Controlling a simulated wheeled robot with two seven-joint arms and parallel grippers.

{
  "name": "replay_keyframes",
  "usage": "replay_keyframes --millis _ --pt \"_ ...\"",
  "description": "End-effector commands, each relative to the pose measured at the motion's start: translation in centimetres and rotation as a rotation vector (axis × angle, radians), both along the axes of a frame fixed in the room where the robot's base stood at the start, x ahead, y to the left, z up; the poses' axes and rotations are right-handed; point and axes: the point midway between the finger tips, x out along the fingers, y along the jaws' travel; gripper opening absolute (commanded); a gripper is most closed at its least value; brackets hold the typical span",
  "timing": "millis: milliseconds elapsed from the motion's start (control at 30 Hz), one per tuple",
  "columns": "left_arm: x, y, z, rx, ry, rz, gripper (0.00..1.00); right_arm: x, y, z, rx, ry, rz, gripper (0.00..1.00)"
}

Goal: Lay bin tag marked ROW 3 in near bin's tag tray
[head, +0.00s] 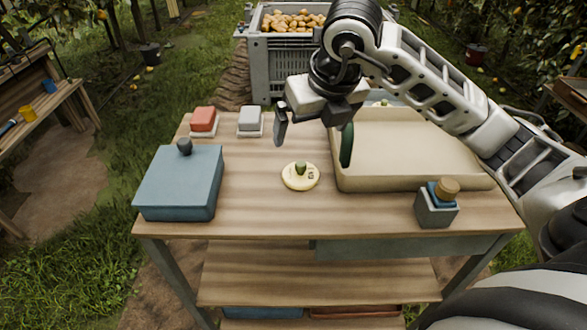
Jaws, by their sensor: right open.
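A round pale yellow tag (290,182) with a green knob lies on the wooden table in the head view. Dark marking shows on its face, too small to read surely. My right gripper (314,142) is open and empty above and behind the tag, its fingers apart and pointing down, not touching it. A grey bin (260,72) heaped with pears stands on the grass beyond the table, partly hidden by my right arm. I cannot make out a tag tray on it for sure. My left gripper is not in view.
A blue lidded box (178,190) stands at the table's left. Red (203,120) and grey (250,120) blocks sit at the back left. A large beige tray (410,150) fills the right. A small blue-grey holder (435,210) stands at the front right. The table's front middle is clear.

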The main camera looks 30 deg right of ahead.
Motion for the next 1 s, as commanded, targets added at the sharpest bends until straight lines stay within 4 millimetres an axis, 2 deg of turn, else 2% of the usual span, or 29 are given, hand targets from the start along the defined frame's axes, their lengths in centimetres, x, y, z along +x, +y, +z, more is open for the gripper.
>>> replay_keyframes --millis 67,133,500,767,1000 --pt "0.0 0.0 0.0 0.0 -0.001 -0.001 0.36 0.3 -0.8 -0.2 -0.029 -0.007 -0.028 0.97" --pt "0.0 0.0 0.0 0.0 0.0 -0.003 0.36 0.6 -1.0 -1.2 -0.034 -0.004 -0.034 0.97" --pt "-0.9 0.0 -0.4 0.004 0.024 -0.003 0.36 3.4 -1.4 -8.0 -0.03 -0.004 -0.029 0.97" --pt "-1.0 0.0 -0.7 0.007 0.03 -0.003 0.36 4.2 -1.5 -9.9 -0.03 -0.007 -0.028 0.97" --pt "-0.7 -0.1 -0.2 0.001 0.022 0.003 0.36 5.5 -1.7 -13.1 -0.029 -0.005 -0.028 0.97"
